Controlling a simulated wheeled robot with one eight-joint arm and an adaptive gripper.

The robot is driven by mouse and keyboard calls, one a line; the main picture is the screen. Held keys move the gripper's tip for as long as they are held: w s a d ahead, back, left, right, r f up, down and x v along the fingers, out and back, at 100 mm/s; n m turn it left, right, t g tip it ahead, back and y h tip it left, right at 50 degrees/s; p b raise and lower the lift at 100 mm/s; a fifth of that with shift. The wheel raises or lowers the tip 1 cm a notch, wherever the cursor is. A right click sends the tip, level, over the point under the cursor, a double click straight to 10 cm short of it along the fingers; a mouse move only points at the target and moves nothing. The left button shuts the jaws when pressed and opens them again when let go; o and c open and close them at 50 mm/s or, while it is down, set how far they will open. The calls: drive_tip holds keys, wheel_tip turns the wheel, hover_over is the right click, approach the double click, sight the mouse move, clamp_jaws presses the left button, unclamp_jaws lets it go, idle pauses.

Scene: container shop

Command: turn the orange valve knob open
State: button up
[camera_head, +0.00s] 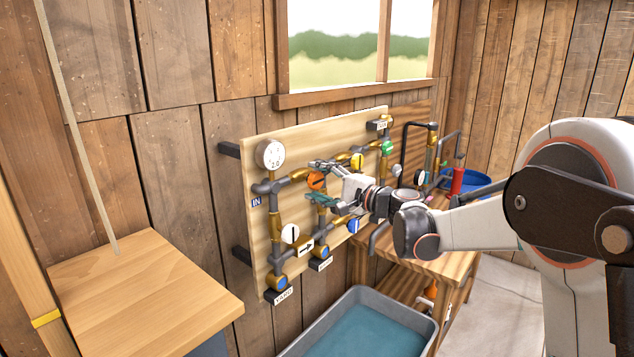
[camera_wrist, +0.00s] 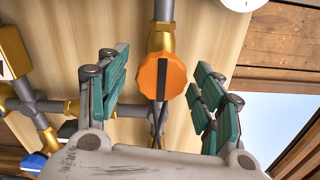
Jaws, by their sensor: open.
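The orange valve knob (camera_head: 316,181) is mounted on the brass and grey pipework of the wooden wall panel. In the wrist view the knob (camera_wrist: 162,78) is a scalloped orange disc with a dark stripe, which runs up and down in that picture. My gripper (camera_head: 324,184) is at the panel, close to the knob. In the wrist view my gripper (camera_wrist: 160,92) is open, with one green-padded finger on each side of the knob and gaps between pads and knob. I cannot tell exactly how far the fingertips are from the panel.
The panel (camera_head: 262,225) also carries a white gauge (camera_head: 270,154), a yellow knob (camera_head: 357,161), a green knob (camera_head: 388,147) and a white knob (camera_head: 291,234). A grey tub of water (camera_head: 292,350) stands below. A wooden bench (camera_head: 440,240) is at right, a wooden counter (camera_head: 140,290) at left.

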drive_tip(key=v, duration=1.1)
drive_tip(key=shift+s, duration=0.15)
drive_tip(key=s+f+n+g+h+b, duration=0.2)
drive_tip(key=s+f+n+h+b, duration=0.15)
drive_tip(key=s, duration=0.65)
drive_tip(key=s+d+f+n+h+b, duration=0.2)
drive_tip(key=s+f, duration=0.4)
drive_tip(key=s, duration=0.3)
drive_tip(key=s+d+f+n+g+h+b, duration=0.1)
drive_tip(key=s+d+f+n+h+b, duration=0.1)
drive_tip(key=s+d+f+h, duration=0.3)
drive_tip(key=s+d+f+n+h+b, duration=0.2)
drive_tip(key=s+d+f, duration=0.4)
drive_tip(key=s, duration=0.6)
drive_tip(key=shift+s+d+f+g+h, duration=0.2)
drive_tip(key=shift+s+f+g+h, duration=0.2)
drive_tip(key=shift+f+h, duration=0.45)
